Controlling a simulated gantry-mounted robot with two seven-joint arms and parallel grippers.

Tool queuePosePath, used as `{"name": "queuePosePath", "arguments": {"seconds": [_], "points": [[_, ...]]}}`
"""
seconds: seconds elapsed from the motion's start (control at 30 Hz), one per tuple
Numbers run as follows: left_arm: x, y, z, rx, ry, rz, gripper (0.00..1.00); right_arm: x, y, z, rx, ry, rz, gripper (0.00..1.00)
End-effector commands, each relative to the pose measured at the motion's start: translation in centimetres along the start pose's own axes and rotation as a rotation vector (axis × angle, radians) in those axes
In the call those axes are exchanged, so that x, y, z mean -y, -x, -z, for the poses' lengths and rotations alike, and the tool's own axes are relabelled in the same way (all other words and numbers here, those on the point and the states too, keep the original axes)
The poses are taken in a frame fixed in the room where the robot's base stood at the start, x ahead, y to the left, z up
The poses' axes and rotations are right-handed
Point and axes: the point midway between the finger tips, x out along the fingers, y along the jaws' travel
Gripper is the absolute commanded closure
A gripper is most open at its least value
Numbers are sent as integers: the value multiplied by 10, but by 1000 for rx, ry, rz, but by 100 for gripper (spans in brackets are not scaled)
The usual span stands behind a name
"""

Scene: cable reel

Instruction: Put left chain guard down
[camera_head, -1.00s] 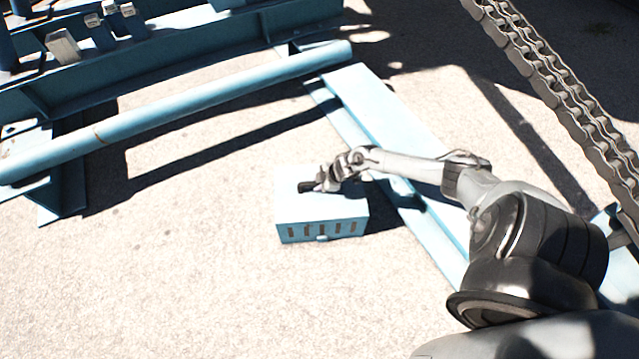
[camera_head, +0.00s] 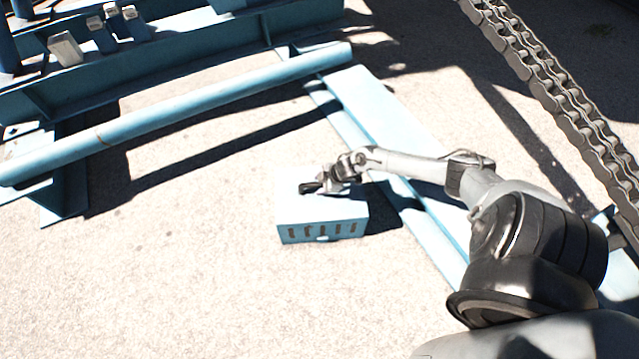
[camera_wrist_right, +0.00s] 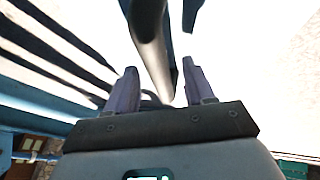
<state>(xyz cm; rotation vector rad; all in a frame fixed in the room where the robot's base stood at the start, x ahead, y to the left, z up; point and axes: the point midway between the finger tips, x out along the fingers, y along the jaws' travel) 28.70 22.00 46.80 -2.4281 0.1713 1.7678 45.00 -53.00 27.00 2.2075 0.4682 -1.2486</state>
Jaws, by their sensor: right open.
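A light blue box-shaped piece (camera_head: 322,220) with a row of dark slots along its front sits on the pale ground in the head view; it may be the chain guard, but no label shows. My right gripper (camera_head: 312,187) is at the top of this piece, its dark fingertips over the upper face. In the right wrist view my right gripper (camera_wrist_right: 160,88) has its two fingers spread. A dark rounded bar (camera_wrist_right: 152,45) reaches toward the gap between them; whether it touches a finger is unclear. My left gripper is not in view.
A long blue pipe (camera_head: 180,110) and a blue steel frame (camera_head: 190,60) fill the upper left. A flat blue beam (camera_head: 385,115) runs beside the box. A heavy chain (camera_head: 560,90) hangs at the right. The pale ground (camera_head: 150,290) at lower left is clear.

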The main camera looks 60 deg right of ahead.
Motion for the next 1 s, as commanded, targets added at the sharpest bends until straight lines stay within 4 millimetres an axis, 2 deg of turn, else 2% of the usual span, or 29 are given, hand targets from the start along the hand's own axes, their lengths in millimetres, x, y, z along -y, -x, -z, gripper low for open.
{"name": "queuePosePath", "arguments": {"seconds": [0.03,0.4,0.6,0.73,0.87,0.97,1.0], "points": [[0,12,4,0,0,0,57,-1,13,2,1,2,1,47],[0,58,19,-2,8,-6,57,-1,75,2,2,2,1,47],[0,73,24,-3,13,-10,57,0,97,1,1,1,2,47],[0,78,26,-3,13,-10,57,6,103,4,-2,1,2,47],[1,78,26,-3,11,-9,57,42,99,26,-8,0,3,47],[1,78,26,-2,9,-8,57,91,100,63,-12,-14,-6,47],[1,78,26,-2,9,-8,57,113,104,81,-11,-29,-13,47]]}}
